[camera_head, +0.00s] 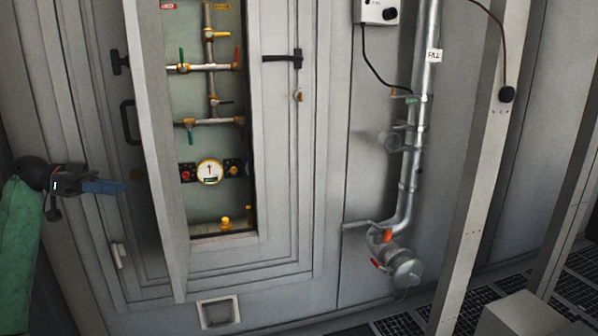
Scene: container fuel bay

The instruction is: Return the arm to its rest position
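My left arm (20,235), in a green sleeve, comes in at the left edge with a black wrist. My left gripper (118,187) has blue fingers that point right, towards the open cabinet door (158,160). A small gap shows in the picture between the fingertips and the door. The fingers overlap in this view, so I cannot tell whether they are open or shut. I see no object in them. My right gripper is out of view.
The cabinet holds pipes with coloured valve handles and a round gauge (209,172). A fill pipe (412,150) runs down the wall to a capped fitting (405,268). A pale post (480,165) stands at the right. Floor grating (400,325) lies at bottom right.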

